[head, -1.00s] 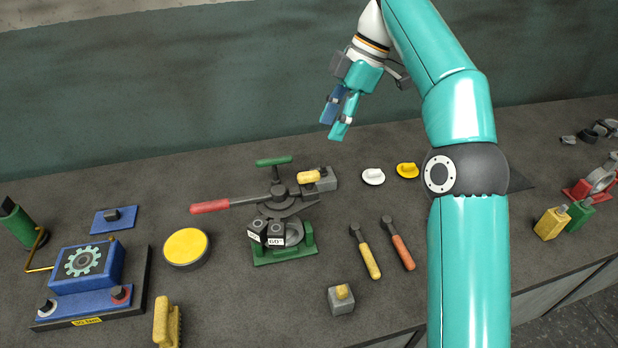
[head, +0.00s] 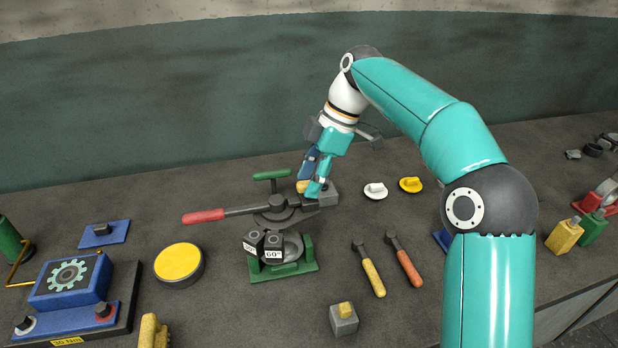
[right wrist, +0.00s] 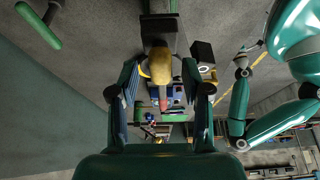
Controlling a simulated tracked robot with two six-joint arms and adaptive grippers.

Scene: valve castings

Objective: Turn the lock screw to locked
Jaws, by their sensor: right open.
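The clamping fixture (head: 283,269) has a green base, a lever with a red handle (head: 203,216) pointing left, and a green T-handle (head: 272,176) standing at its back. At its right end a grey block (head: 328,197) carries a yellow knob (head: 302,187). I cannot tell for sure which part is the lock screw. My right gripper (head: 307,184) is open, with its fingers lowered around the knob. In the right wrist view the yellow knob (right wrist: 160,66) lies between the spread fingers, with gaps on both sides. My left gripper is not in view.
Two loose knobs, white (head: 375,191) and yellow (head: 411,185), lie right of the fixture. Two handled tools (head: 369,270) and a small grey block (head: 343,320) lie in front. A yellow-topped disc (head: 179,263) and a blue gear box (head: 70,280) stand left.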

